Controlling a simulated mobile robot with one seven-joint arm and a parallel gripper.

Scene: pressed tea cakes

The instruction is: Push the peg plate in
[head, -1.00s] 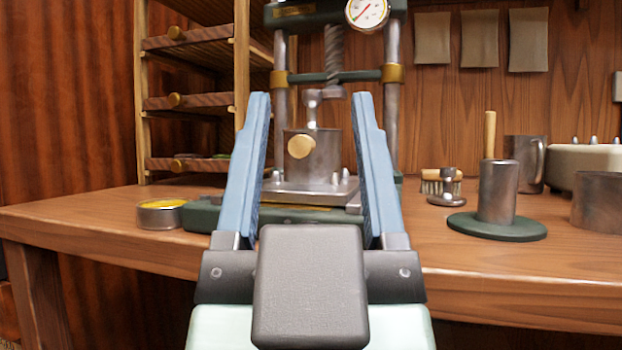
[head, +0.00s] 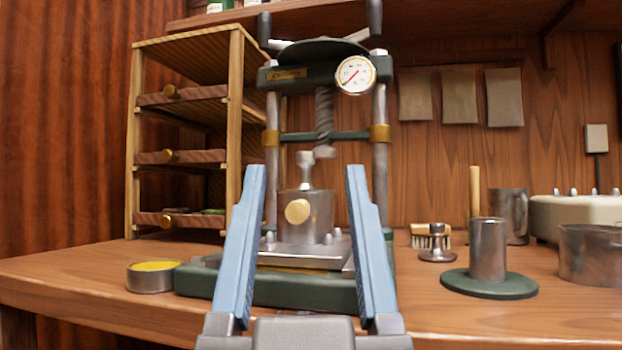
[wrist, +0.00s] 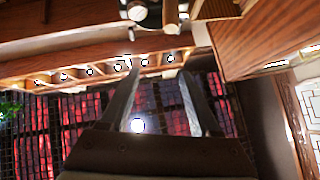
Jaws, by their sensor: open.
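The peg plate (head: 333,248) is a flat metal plate with upright pegs, lying on the green base of the press (head: 220,285). The press screw (head: 324,115) hangs just above the stem. My gripper (head: 306,172) is open and empty, in front of the press, its blue fingers on either side of the cylinder in the picture but nearer the camera. The wrist view shows the open fingers (wrist: 160,72) with nothing between them.
A tin with yellow contents (head: 153,276) is left of the press, before a wooden drawer rack (head: 236,140). At right stand a metal cylinder on a green disc (head: 488,255), a brush (head: 425,234), a mug (head: 510,215) and a pot (head: 590,255). The front right table is clear.

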